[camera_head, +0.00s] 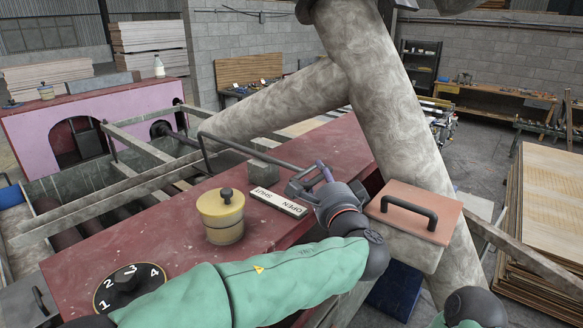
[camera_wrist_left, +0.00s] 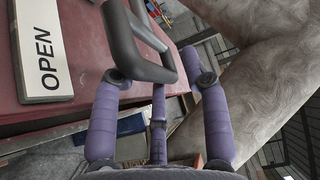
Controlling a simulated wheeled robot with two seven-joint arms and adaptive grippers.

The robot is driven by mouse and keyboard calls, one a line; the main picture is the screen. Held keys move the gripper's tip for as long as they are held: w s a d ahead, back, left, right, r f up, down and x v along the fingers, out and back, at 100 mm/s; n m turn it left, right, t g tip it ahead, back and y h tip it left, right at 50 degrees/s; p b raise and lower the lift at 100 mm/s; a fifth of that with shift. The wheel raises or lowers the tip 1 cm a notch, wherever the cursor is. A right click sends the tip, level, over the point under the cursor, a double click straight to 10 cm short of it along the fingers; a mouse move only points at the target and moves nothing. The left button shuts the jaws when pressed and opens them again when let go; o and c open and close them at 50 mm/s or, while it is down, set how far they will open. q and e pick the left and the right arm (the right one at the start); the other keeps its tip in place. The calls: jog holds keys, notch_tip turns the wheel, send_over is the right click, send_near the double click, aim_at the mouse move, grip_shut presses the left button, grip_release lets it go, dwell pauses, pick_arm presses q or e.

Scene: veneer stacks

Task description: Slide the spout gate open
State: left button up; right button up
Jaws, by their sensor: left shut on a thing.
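A long grey metal rod (camera_head: 250,153) with a bent end runs above the red bench top. Its bent grip, taken as the gate's handle, shows in the left wrist view (camera_wrist_left: 120,38). My left gripper (camera_head: 310,178) is shut on this handle, with purple finger pads (camera_wrist_left: 160,78) around it. A white label plate (camera_head: 278,202) reads OPEN and SHUT, upside down in the head view. The gripper is beside its OPEN end. The grey spout pipe (camera_head: 395,95) slopes down behind the gripper. The gate plate itself cannot be made out. My right gripper is not in view.
A yellow lidded pot (camera_head: 221,215) stands on the red bench top (camera_head: 150,235), near a numbered dial (camera_head: 130,285). A box with an orange lid and black handle (camera_head: 408,212) is close right of the gripper. Veneer sheets (camera_head: 550,210) are stacked at far right.

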pick_arm(q)
jog(key=shift+r, duration=0.25)
jog(key=shift+s+d+f+b, duration=0.15)
jog(key=shift+s+f+b, duration=0.05)
jog(key=shift+s+b, duration=0.35)
jog(key=shift+s, duration=0.3)
jog(key=shift+b+v, duration=0.9)
jog(key=shift+v, duration=0.7)
jog(key=shift+b+v, duration=0.4)
jog(key=shift+v, duration=0.7)
